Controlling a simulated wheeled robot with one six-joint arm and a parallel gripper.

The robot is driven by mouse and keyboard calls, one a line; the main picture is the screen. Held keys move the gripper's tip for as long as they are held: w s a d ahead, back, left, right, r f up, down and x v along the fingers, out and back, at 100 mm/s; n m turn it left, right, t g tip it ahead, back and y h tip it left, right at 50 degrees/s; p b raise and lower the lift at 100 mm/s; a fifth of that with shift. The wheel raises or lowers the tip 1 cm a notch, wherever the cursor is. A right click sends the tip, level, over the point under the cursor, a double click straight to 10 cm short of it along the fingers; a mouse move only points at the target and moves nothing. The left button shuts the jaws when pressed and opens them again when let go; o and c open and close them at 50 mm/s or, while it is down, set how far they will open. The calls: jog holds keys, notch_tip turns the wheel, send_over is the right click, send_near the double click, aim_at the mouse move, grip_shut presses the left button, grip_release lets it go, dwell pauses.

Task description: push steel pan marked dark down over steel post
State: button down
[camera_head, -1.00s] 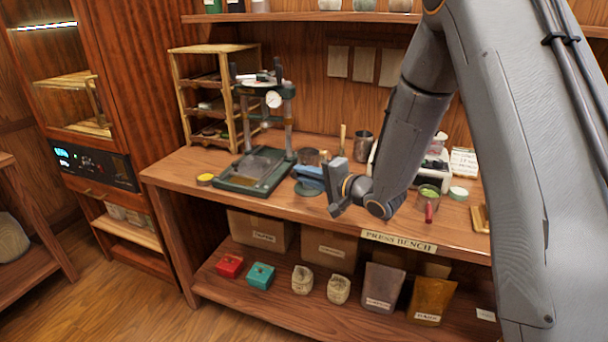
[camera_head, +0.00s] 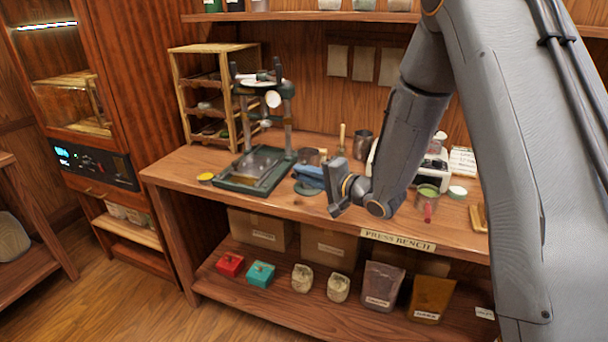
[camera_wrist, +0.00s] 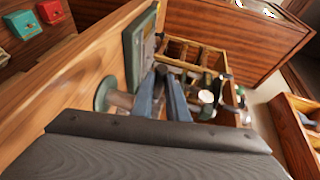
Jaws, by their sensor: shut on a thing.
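My gripper (camera_head: 310,176), with blue-grey fingers, reaches left over the bench, level and low. It also shows in the wrist view (camera_wrist: 163,92), with its fingers close together. A small steel piece (camera_head: 311,157), apparently the pan, shows just behind the fingers; its marking cannot be read. The fingers seem shut on it, but they hide the contact. A round green base (camera_head: 307,189) stands under the fingers. In the wrist view the base (camera_wrist: 101,94) has a grey-brown cylinder (camera_wrist: 121,98) on it. I cannot tell where the steel post is, nor whether the pan touches it.
A green press (camera_head: 254,170) with a dial stands left of the gripper, close by. A wooden rack (camera_head: 195,95) is behind it. The bench's front left is mostly clear.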

jog(key=shift+f, duration=0.45)
jog(key=shift+f+b, duration=0.85)
jog(key=shift+f, duration=0.8)
jog(key=shift+f+b, duration=0.75)
jog(key=shift+f, duration=0.6)
jog(key=c, duration=1.7)
grip_release()
jog(key=shift+o, duration=0.2)
jog(key=shift+s+d, duration=0.1)
